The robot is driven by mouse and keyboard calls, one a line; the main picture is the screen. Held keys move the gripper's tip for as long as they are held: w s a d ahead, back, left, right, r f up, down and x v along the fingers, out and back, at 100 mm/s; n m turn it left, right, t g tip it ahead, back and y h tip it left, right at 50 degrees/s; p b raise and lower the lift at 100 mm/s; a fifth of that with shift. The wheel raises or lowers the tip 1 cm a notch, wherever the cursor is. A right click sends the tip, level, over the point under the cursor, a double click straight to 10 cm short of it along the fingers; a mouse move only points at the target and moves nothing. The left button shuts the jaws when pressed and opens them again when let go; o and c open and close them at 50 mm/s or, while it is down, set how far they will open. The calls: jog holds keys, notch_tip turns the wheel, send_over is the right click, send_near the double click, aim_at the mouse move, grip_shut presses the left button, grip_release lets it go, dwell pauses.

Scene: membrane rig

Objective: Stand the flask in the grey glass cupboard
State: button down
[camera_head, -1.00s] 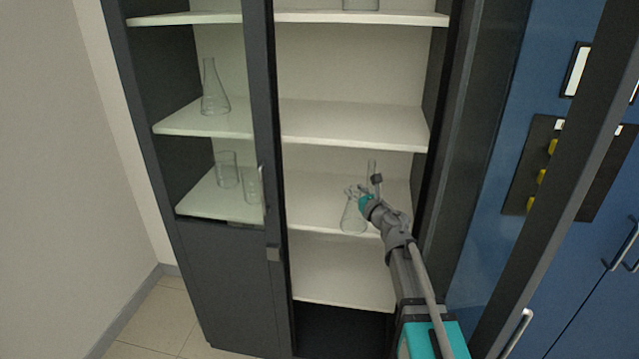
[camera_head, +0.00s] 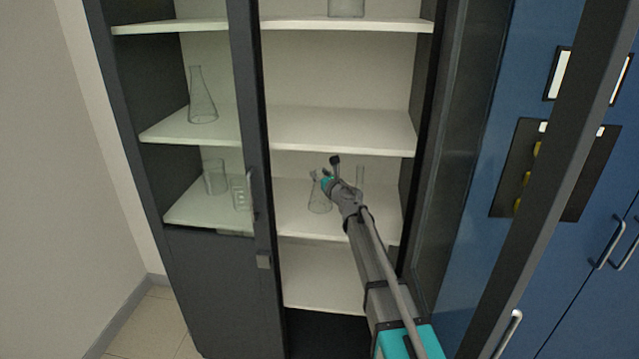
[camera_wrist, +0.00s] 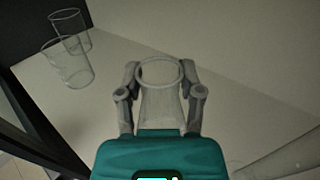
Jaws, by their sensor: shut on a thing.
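The clear conical flask (camera_head: 319,201) is upright at the third visible shelf (camera_head: 380,220) of the grey glass cupboard (camera_head: 263,200), on the open right side. My gripper (camera_head: 322,177) is shut on the upper part of the flask. In the wrist view the flask's round rim (camera_wrist: 160,72) shows between the two fingers of my gripper (camera_wrist: 161,92). The flask's base is hidden in the wrist view. I cannot tell whether the base touches the shelf.
Two beakers (camera_head: 215,177) (camera_wrist: 69,62) stand left on the same shelf level. A slim glass vessel (camera_head: 360,178) stands right of my gripper. Another conical flask (camera_head: 202,96) is one shelf up. The open door (camera_head: 560,170) is at right.

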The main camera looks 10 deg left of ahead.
dwell(0.3)
jog(key=shift+w+a+f+b, duration=0.4)
jog(key=shift+w+f+b, duration=0.05)
jog(key=shift+w, duration=0.1)
jog(key=shift+f+b, duration=1.35)
jog(key=shift+f, duration=0.15)
jog(key=shift+c, duration=1.2)
grip_release()
jog(key=shift+r, duration=0.3)
